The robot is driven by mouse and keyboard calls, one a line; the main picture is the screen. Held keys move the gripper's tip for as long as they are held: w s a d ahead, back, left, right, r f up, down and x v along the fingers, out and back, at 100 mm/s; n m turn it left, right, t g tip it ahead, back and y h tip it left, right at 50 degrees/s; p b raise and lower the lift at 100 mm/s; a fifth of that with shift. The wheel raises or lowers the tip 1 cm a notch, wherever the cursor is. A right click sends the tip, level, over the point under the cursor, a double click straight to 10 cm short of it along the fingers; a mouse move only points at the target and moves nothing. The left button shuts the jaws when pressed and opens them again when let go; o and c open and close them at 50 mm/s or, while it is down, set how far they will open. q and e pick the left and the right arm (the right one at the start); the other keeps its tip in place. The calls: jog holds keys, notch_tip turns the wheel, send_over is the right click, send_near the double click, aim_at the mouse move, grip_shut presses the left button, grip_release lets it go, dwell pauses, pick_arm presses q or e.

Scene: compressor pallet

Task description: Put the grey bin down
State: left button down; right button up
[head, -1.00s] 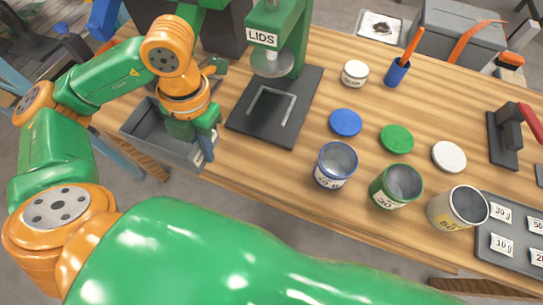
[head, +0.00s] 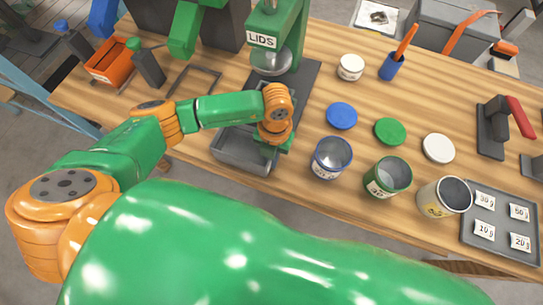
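The grey bin (head: 232,152) is an open, empty-looking box near the table's front edge, in front of the LIDS press. My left gripper (head: 270,152) points down at the bin's right wall and is shut on it; the fingertips are partly hidden by the wrist. My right gripper is not in view.
The LIDS press (head: 272,50) stands behind the bin. A dark rectangular outline (head: 188,82) lies on the table to the left, with an orange bin (head: 112,65) beyond. An open blue can (head: 331,158) stands close right of my gripper; other cans, lids and a label tray (head: 478,250) lie further right.

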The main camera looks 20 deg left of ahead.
pick_arm(q)
jog(key=shift+f, duration=0.2)
jog(key=c, duration=1)
grip_release()
jog(key=shift+r, duration=0.1)
jog(key=shift+c, duration=0.2)
jog(key=shift+r, duration=0.1)
jog(key=shift+r, duration=0.2)
jog(key=r, duration=0.4)
jog(key=w+r+b, duration=0.1)
jog(key=r, duration=0.2)
jog(key=r+b, duration=0.1)
jog(key=r, duration=0.3)
jog(key=shift+w+r, duration=0.2)
jog(key=shift+r, duration=0.15)
